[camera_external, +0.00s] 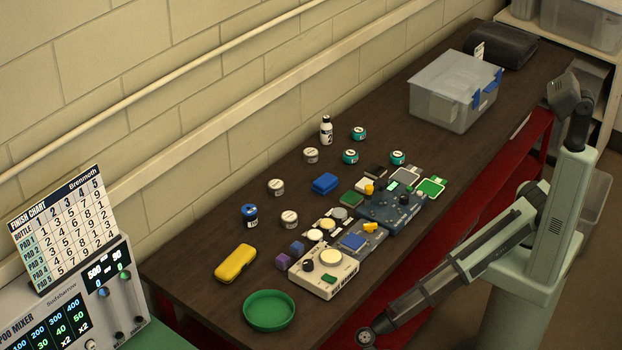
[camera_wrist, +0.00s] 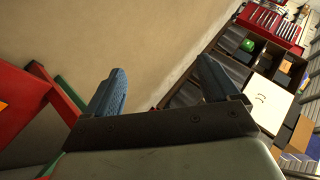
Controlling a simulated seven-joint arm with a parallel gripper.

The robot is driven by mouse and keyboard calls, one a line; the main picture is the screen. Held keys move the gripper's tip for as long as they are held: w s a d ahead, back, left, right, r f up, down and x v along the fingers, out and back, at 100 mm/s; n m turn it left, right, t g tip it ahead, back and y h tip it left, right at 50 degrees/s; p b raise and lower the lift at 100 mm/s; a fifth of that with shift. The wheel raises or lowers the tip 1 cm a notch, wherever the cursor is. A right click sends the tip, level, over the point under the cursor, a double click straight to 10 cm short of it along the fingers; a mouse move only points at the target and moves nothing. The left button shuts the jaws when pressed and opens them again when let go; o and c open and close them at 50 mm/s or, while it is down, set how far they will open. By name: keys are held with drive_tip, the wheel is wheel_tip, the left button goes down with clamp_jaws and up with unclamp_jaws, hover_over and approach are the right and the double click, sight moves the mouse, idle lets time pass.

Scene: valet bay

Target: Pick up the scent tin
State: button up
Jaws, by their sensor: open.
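Several small round tins stand on the dark bench in the external view; I cannot tell which is the scent tin. Pale-lidded tins include one near the back (camera_external: 311,155), a middle one (camera_external: 276,187) and a front one (camera_external: 289,219). Teal tins with white lids include one by the bottle (camera_external: 358,133), another just in front (camera_external: 350,157) and a third beside the devices (camera_external: 397,158). In the wrist view my gripper (camera_wrist: 160,84) is open and empty, its two blue fingers apart. It points away from the tins, none of which show there.
On the bench (camera_external: 185,270) are a green dish (camera_external: 269,311), yellow case (camera_external: 235,263), blue-lidded jar (camera_external: 250,216), white bottle (camera_external: 326,130), clustered devices (camera_external: 325,272) and a clear bin (camera_external: 450,95). A mixer (camera_external: 75,305) stands front left. The wrist view shows a cubby shelf (camera_wrist: 262,58).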

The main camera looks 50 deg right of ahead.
drive_tip(key=s+a+r+g, duration=0.2)
drive_tip(key=s+a+r, duration=0.1)
drive_tip(key=a+r, duration=0.55)
drive_tip(key=s+a+r+g, duration=0.3)
drive_tip(key=a+r, duration=0.3)
drive_tip(key=r, duration=0.5)
drive_tip(key=s+a+r+g, duration=0.2)
drive_tip(key=s+a+r, duration=0.2)
drive_tip(key=a+r, duration=0.4)
wheel_tip(320, 180, up, 19)
drive_tip(key=a+n+g+h, duration=0.2)
drive_tip(key=n+g, duration=0.1)
drive_tip(key=w+d+n+t, duration=0.2)
drive_tip(key=w+t, duration=0.1)
drive_tip(key=w, duration=0.5)
drive_tip(key=w+d+n+t, duration=0.2)
drive_tip(key=w+d+t, duration=0.1)
drive_tip(key=w, duration=0.5)
wheel_tip(320, 180, up, 6)
drive_tip(key=n+t+h, duration=0.4)
drive_tip(key=t, duration=0.8)
hover_over(289, 216)
drive_tip(key=f, duration=0.8)
drive_tip(key=shift+s, duration=0.35)
drive_tip(key=shift+w+f, duration=0.2)
drive_tip(key=shift+f, duration=1.2)
drive_tip(key=shift+w+f, duration=0.15)
drive_tip(key=shift+f, duration=1.2)
drive_tip(key=c, duration=1.1)
